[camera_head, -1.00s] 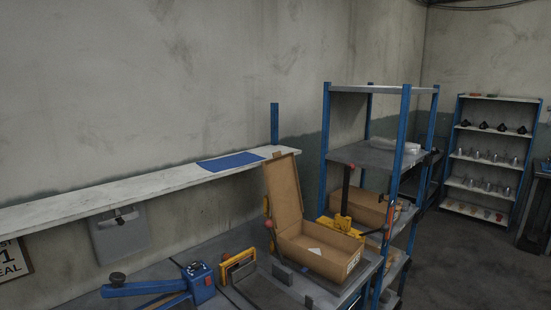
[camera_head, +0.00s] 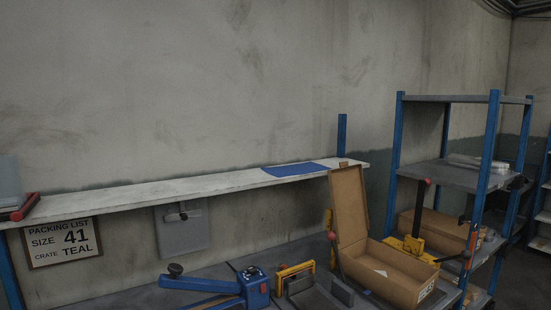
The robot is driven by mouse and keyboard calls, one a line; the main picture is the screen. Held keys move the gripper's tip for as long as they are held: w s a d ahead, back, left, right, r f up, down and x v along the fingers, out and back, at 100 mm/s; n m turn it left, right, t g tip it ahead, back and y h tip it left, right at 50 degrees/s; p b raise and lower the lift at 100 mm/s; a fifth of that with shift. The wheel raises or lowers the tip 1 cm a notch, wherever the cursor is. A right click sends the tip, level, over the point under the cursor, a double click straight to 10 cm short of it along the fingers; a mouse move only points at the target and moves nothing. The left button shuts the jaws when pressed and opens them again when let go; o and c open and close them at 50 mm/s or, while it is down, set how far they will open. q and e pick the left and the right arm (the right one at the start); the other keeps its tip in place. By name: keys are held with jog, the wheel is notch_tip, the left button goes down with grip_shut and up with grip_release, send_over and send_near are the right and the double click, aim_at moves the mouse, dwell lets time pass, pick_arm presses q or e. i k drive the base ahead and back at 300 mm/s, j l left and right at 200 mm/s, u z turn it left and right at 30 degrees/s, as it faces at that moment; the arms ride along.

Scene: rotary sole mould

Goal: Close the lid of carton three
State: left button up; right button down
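An open brown carton (camera_head: 400,278) sits on the bench at the lower right, with a white label on its front end. Its lid (camera_head: 349,205) stands up, leaning slightly back at the carton's left side. A small white piece shows inside the carton. I cannot read a number that marks it as carton three. A second brown carton (camera_head: 445,231) is behind it on the blue shelf rack, partly hidden. Neither of my grippers shows in this view.
A blue tool with a black knob (camera_head: 254,287) and a yellow-framed tool (camera_head: 295,272) lie left of the carton. A yellow lever device (camera_head: 412,247) stands behind it. A white wall shelf (camera_head: 150,195) runs above, holding a blue sheet (camera_head: 297,170). A packing list sign (camera_head: 63,243) hangs left.

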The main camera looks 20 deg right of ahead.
aim_at(346, 181)
jog(key=l+u, duration=0.45)
jog(key=k+l+u, duration=0.15)
jog(key=l+u, duration=0.25)
jog(key=k+l+u, duration=0.2)
jog(key=l+u, duration=0.25)
jog(key=l, duration=0.1)
